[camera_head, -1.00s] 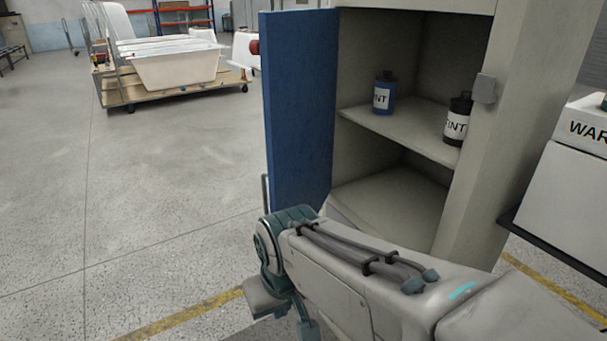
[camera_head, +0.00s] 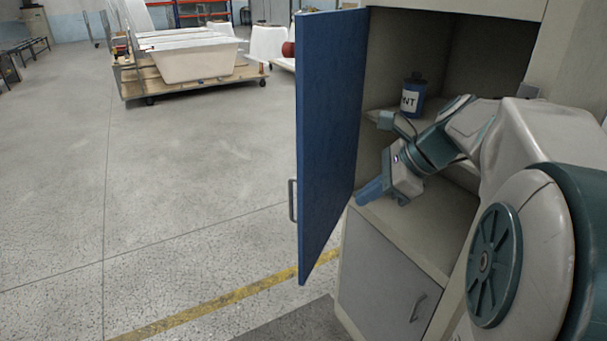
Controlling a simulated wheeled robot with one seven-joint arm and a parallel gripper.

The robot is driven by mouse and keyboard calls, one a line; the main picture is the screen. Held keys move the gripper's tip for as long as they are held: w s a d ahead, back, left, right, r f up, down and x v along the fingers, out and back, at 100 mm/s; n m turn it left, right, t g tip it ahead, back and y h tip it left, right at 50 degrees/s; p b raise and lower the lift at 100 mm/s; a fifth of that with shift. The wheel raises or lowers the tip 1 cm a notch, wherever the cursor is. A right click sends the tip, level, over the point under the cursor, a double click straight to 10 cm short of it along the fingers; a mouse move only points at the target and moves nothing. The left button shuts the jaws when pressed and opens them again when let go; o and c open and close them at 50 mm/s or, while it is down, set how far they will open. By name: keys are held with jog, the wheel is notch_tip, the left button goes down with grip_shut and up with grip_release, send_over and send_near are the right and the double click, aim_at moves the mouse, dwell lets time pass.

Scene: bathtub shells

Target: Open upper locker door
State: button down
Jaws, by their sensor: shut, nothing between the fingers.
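The blue upper locker door (camera_head: 328,130) stands wide open, swung out to the left of the locker, with its handle (camera_head: 292,200) on the outer face. The upper compartment is exposed, with a shelf and a floor (camera_head: 425,235). My gripper (camera_head: 368,192) is shut and empty, pointing down and left at the opening, close to the inner face of the door. I cannot tell whether it touches the door. My arm crosses in front of the compartment and hides part of the shelf.
A blue tint bottle (camera_head: 413,98) stands on the shelf near my wrist. The grey lower door (camera_head: 385,285) is closed, with its own handle (camera_head: 418,307). A cart with white tub shells (camera_head: 195,62) stands far back left. The floor left of the door is clear.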

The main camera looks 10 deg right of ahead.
notch_tip(320, 180, up, 2)
jog(key=w+d+m+t, duration=0.1)
jog(key=w+d+m, duration=0.1)
jog(key=d+m, duration=0.1)
send_near(309, 200)
notch_tip(309, 200, down, 4)
jog(key=shift+w+a+f+y+p, duration=0.25)
jog(key=shift+w+a+y+p, duration=0.2)
jog(key=shift+w+a, duration=0.75)
jog(key=shift+a, duration=0.2)
